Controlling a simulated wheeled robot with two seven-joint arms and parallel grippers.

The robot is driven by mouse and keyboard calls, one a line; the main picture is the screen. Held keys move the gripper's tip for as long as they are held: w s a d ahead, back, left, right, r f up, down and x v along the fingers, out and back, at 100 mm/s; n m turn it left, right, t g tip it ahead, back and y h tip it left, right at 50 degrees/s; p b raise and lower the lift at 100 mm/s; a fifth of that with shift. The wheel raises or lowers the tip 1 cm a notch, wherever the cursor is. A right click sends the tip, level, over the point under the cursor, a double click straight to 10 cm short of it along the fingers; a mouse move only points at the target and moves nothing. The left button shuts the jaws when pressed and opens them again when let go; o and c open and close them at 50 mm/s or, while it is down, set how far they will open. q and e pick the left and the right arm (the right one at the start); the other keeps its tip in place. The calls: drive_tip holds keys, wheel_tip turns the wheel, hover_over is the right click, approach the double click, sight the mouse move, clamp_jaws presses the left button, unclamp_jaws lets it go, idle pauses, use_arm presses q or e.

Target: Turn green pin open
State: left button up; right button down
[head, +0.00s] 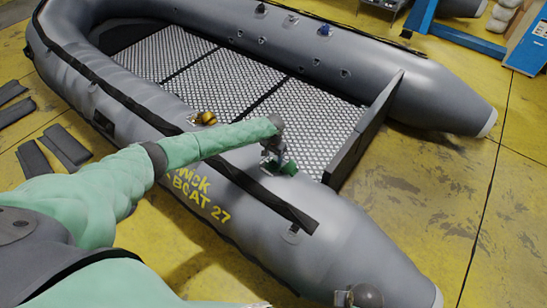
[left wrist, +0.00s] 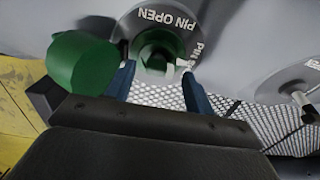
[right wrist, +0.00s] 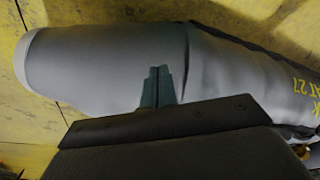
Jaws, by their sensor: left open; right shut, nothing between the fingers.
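The grey inflatable boat (head: 345,235) lies on the floor. In the left wrist view a round grey valve plate (left wrist: 170,17) reads "PIN OPEN". The green pin (left wrist: 153,62) sits in the dark round opening at its middle. A larger green cap (left wrist: 82,62) hangs left of the valve; it shows in the head view (head: 290,168) on the near tube. My left gripper (left wrist: 158,85) is open, its fingers to either side of the valve opening; contact cannot be told. It also shows in the head view (head: 274,160). My right gripper (right wrist: 157,85) is shut and empty over the grey tube.
A second valve plate (left wrist: 285,82) with a metal fitting is at the right of the left wrist view. A yellow-brown object (head: 205,118) lies on the near tube. Dark boards (head: 65,145) lie on the yellow floor at left. The floor right of the boat (head: 440,185) is clear.

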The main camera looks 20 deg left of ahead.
use_arm(q)
drive_tip(key=shift+f, duration=0.65)
use_arm(e)
drive_tip(key=shift+s+f, duration=0.1)
drive_tip(key=shift+f, duration=0.45)
use_arm(q)
drive_tip(key=c, duration=1)
use_arm(e)
drive_tip(key=shift+r, duration=0.2)
